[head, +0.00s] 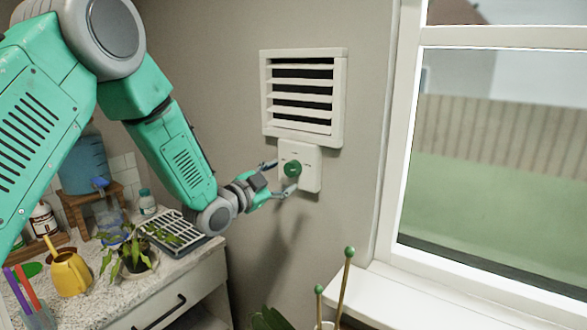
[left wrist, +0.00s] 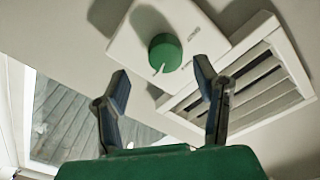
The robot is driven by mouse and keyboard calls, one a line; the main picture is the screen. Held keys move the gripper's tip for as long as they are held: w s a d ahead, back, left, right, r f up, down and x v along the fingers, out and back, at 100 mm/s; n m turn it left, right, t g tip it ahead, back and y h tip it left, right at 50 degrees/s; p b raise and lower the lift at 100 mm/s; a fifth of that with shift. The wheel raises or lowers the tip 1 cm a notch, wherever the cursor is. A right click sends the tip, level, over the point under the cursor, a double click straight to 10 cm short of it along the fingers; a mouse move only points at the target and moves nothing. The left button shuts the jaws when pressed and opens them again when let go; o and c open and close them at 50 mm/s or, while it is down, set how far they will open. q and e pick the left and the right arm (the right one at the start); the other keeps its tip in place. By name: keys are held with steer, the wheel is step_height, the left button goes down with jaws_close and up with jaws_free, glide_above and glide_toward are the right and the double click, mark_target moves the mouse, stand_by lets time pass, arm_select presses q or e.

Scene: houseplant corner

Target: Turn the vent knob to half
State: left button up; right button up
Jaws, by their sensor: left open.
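The green vent knob (head: 292,169) sits on a white square wall plate (head: 312,181) just below the white slatted vent (head: 338,100). In the left wrist view the knob (left wrist: 165,52) has a pale pointer line at its lower edge, and small marks on the plate are too blurred to read. My left gripper (head: 276,178) is open at the plate, its fingers on either side of the knob in the head view. In the left wrist view the open fingers (left wrist: 158,85) stand apart with the knob beyond the gap. Contact cannot be told. My right gripper is not in view.
A counter (head: 112,305) at left holds a potted plant (head: 130,258), a draining rack (head: 178,232), a yellow watering can (head: 68,274) and a blue container (head: 85,165). A window (head: 490,150) with a white sill is at right. Green-tipped stakes (head: 347,275) rise below.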

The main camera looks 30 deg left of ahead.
mark_target(289, 172)
arm_select(q)
steer(key=w, duration=0.3)
steer(key=shift+w+p, duration=0.3)
steer(key=shift+w+a+f, duration=0.15)
steer(key=shift+w+a, duration=0.25)
steer(key=shift+w, duration=0.1)
steer(key=shift+d, duration=0.6)
steer(key=c, duration=1.2)
steer(key=shift+o, duration=0.3)
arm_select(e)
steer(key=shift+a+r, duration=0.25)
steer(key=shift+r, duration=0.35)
